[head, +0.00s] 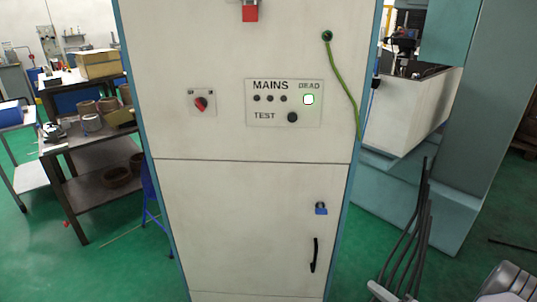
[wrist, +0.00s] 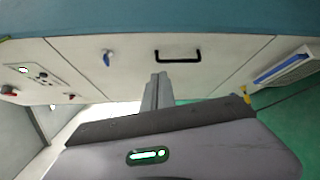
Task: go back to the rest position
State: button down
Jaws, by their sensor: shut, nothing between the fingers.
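My gripper (wrist: 157,84) shows in the wrist view with its fingers together and nothing between them. It points toward the pale cabinet (head: 250,210), below the black door handle (wrist: 178,56) in that picture. I cannot tell how far the fingertips are from the cabinet, but no contact shows. The gripper is not identifiable in the head view. The cabinet door is shut.
The cabinet carries a MAINS panel (head: 284,103) with a lit DEAD lamp (head: 309,99), a red switch (head: 201,103) and a green cable (head: 342,80). A workbench (head: 95,150) stands left. Green floor (head: 110,265) is clear at lower left.

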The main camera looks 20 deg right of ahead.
jog(key=w+a+r+n+g+y, duration=0.35)
jog(key=a+r+n+g, duration=0.25)
jog(key=a+r+n, duration=0.6)
jog(key=w+a+r+n+g+y, duration=0.2)
jog(key=w+a+r+n+g, duration=0.3)
jog(key=a+r+n, duration=0.6)
jog(key=s+a+r+n+h, duration=0.3)
jog(key=s+a+n, duration=0.5)
jog(key=n, duration=0.3)
jog(key=s+a+r+n+h, duration=0.4)
jog(key=s+a+n, duration=0.4)
jog(key=a+n, duration=0.1)
jog(key=shift+a+r+n, duration=0.15)
jog(key=shift+a+n, duration=0.15)
jog(key=shift+n, duration=0.6)
